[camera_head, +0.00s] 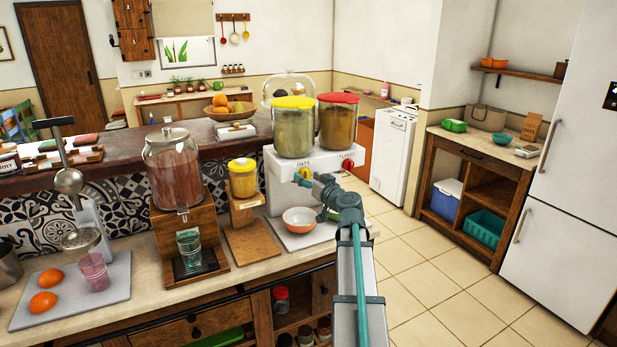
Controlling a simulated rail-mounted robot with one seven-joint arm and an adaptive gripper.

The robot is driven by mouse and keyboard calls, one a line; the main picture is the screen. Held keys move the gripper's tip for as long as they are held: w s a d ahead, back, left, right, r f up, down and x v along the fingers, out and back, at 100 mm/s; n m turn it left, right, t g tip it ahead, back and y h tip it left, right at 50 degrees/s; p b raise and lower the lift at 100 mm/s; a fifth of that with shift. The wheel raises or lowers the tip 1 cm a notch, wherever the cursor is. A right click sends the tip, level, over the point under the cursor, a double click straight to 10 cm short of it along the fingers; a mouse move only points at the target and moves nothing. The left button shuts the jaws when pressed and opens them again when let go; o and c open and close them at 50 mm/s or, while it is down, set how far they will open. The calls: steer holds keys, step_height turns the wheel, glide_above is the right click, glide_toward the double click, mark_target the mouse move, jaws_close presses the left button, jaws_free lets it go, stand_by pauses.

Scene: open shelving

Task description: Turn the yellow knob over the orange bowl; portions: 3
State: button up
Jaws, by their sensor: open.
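The dispenser (280,184) is a white box on the counter with two clear jars on top. The yellow-lidded jar (294,130) stands above the label OATS, and the red-lidded jar (337,122) above FLAKES. The yellow knob (305,172) is on the front under OATS. The red knob (348,165) is under FLAKES. The orange bowl (299,219) sits upright below the yellow knob; I cannot make out any contents. My gripper (311,179) is open, its tips at or just in front of the yellow knob; contact cannot be told. My arm partly hides a green bowl (333,214).
A small yellow-lidded jar on a wooden stand (243,180) and a drink dispenser (171,168) with a glass (189,248) stand to the left. A grey board (70,290) holds oranges and a pink glass. Open floor lies to the right.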

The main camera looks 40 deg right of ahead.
steer(key=c, duration=1.1)
steer(key=shift+c, duration=0.2)
steer(key=shift+f+m+b, duration=0.15)
steer(key=shift+m+b, duration=0.15)
steer(key=shift+b, duration=0.2)
steer(key=m+b, duration=0.2)
steer(key=b, duration=0.1)
steer(key=shift+w+f+m, duration=0.1)
steer(key=shift+f+m, duration=0.05)
steer(key=shift+m, duration=0.15)
steer(key=m+b, duration=0.2)
steer(key=m, duration=0.2)
steer(key=shift+a+m+t, duration=0.1)
steer(key=shift+m+t, duration=0.2)
steer(key=m, duration=0.5)
steer(key=shift+a+r+m+h, duration=0.1)
steer(key=shift+r+m+h, duration=0.2)
steer(key=shift+m, duration=0.1)
steer(key=shift+m+h+p, duration=0.4)
steer(key=shift+m+p, duration=0.1)
steer(key=shift+m, duration=2)
